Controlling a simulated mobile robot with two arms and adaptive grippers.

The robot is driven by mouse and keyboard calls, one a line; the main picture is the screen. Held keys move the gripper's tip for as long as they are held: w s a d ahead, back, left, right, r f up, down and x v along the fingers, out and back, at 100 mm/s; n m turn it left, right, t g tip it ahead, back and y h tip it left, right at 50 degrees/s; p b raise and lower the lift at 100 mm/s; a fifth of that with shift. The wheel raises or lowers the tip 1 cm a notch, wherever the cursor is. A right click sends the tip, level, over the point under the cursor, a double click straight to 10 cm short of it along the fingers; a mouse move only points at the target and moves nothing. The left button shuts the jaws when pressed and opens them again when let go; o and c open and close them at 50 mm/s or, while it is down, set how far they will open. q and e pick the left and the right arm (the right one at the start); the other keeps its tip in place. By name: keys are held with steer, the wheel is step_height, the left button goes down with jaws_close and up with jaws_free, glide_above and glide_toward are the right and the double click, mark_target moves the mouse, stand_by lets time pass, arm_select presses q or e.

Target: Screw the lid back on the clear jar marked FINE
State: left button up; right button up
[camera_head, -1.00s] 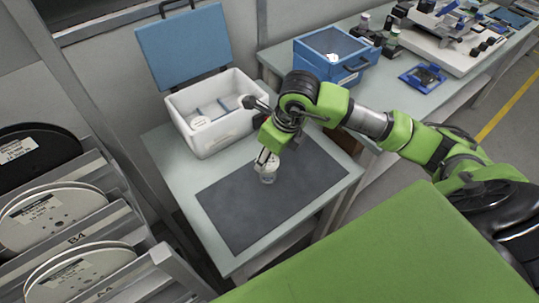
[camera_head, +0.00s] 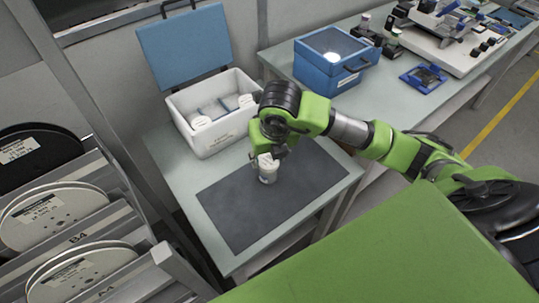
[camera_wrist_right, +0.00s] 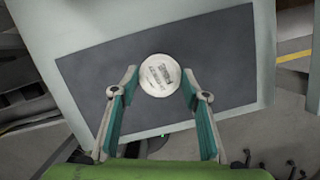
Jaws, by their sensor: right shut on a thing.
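The clear jar (camera_head: 267,179) stands upright on the dark mat, below my right gripper (camera_head: 268,157). Its white lid (camera_head: 265,161) is at the top of the jar, partly hidden by the gripper. In the right wrist view the round lid (camera_wrist_right: 161,76) faces the camera with small printed text, too small to read surely. The two fingertips of my right gripper (camera_wrist_right: 159,82) are shut on opposite sides of the lid. The lid hides the jar there. I cannot tell whether the lid is threaded tight. My left gripper is not in view.
A white box (camera_head: 212,143) with a raised blue lid (camera_head: 184,45) stands behind the mat, holding white-topped items (camera_head: 200,122). A blue case (camera_head: 335,60) stands on the far bench. The dark mat (camera_head: 235,213) is otherwise clear. Reels (camera_head: 40,217) stand in a rack at left.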

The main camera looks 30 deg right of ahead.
steer(key=shift+m, duration=0.5)
steer(key=m+h, duration=0.1)
steer(key=m, duration=0.3)
steer(key=shift+w+a+p, duration=0.1)
steer(key=shift+p, duration=0.25)
steer(key=m+g+p, duration=0.1)
steer(key=m, duration=0.1)
steer(key=shift+a+r+m+h, duration=0.1)
steer(key=shift+r+m+h, duration=0.05)
steer(key=shift+m+h, duration=0.25)
steer(key=shift+m, duration=0.3)
steer(key=shift+m+p, duration=0.3)
